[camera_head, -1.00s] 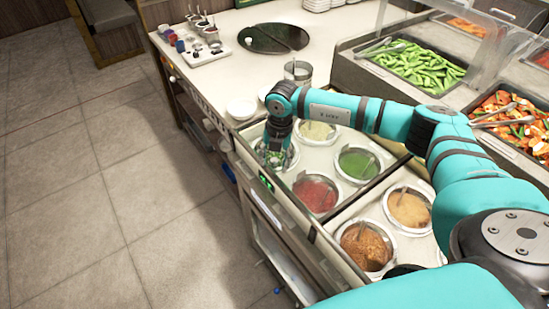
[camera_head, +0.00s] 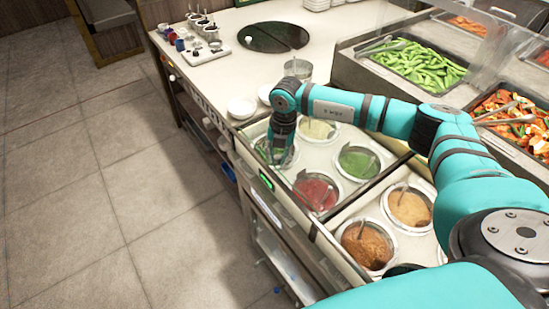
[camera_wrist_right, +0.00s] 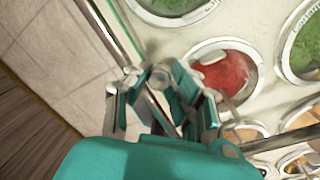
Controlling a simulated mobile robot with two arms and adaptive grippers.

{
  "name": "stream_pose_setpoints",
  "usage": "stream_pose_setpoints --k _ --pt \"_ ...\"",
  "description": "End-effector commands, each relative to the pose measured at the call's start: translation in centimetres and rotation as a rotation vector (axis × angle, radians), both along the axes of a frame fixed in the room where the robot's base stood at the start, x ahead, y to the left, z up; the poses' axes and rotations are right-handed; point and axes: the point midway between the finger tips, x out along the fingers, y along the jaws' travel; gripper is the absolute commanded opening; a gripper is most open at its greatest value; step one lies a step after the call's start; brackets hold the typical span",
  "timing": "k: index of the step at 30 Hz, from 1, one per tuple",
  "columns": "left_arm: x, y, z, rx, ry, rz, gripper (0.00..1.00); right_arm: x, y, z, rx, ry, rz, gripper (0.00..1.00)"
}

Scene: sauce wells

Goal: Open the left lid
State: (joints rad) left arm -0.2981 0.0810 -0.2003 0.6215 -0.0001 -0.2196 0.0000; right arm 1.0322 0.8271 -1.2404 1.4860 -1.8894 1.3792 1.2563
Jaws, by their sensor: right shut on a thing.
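The left lid (camera_head: 287,187) is a clear pane with a thin rim over the left group of sauce wells, and it looks lowered. My right gripper (camera_head: 277,158) reaches down at the front-left corner of this group, over a green sauce well (camera_head: 264,150). In the right wrist view my right gripper (camera_wrist_right: 166,88) is shut on a thin metal bar (camera_wrist_right: 154,108), which looks like the lid's handle or front edge. The fingers hide part of the bar. My left gripper is not in view.
Red (camera_head: 316,191) and green (camera_head: 358,162) sauce wells lie beside the gripper. Brown sauce wells (camera_head: 367,245) stand nearer me. Two white bowls (camera_head: 241,108) and a metal pot (camera_head: 299,72) are behind. Open floor (camera_head: 120,190) lies left of the counter.

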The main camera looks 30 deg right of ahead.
Motion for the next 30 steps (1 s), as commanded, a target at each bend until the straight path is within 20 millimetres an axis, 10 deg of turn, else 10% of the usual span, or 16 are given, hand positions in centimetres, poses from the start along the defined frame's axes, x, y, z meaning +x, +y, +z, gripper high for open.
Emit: stream_pose_setpoints --k 21,30 --pt "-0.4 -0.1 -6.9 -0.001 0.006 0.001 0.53 3.0 -22.3 0.0 0.001 -0.009 -0.015 0.00" --pt "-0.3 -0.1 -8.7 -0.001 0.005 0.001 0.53 3.2 -27.6 0.1 0.001 -0.007 -0.009 0.00"
